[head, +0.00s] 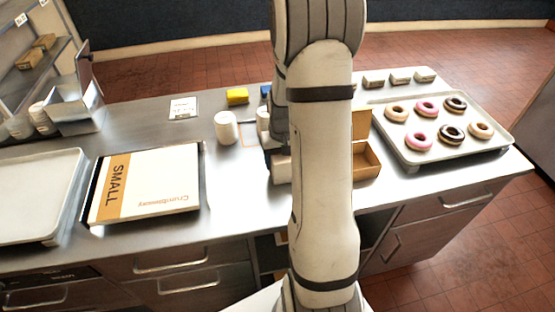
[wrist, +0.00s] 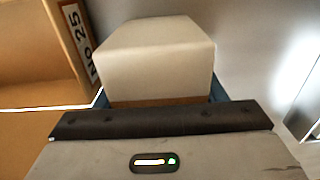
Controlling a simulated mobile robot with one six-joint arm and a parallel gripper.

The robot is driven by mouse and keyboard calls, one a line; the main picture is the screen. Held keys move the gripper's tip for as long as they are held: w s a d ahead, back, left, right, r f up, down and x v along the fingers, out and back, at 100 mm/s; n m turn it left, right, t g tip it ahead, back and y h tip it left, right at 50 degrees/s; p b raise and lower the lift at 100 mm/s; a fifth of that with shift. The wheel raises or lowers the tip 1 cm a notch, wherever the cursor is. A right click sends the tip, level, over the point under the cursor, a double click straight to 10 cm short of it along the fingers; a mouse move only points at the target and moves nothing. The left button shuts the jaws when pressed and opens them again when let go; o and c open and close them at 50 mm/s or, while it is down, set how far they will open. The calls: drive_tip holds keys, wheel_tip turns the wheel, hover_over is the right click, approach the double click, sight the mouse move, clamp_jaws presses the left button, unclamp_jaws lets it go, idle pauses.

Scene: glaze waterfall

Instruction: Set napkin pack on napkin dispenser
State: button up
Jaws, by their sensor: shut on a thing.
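My gripper (wrist: 158,98) is shut on a white, block-shaped pack with a brown lower band, which I take for the napkin pack (wrist: 155,52). Blue finger parts show at both sides of it in the wrist view. In the head view my own arm hides the fingers and the held pack. A silver metal holder with a raised back plate (head: 77,108) stands at the far left of the counter and may be the napkin dispenser; I cannot tell for sure. The held pack is far to the right of that holder.
An open cardboard box (head: 366,160), also in the wrist view (wrist: 35,50), stands close beside my gripper. A donut tray (head: 420,158) is at right, with several small blocks (head: 400,78) behind. A "SMALL" box (head: 150,185), pale tray (head: 35,200) and white cup (head: 227,127) occupy the left.

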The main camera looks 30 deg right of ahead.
drive_tip(key=shift+s, duration=0.1)
drive_tip(key=shift+f, duration=0.2)
drive_tip(key=o, duration=1)
drive_tip(key=shift+r, duration=0.1)
drive_tip(key=shift+o, duration=0.2)
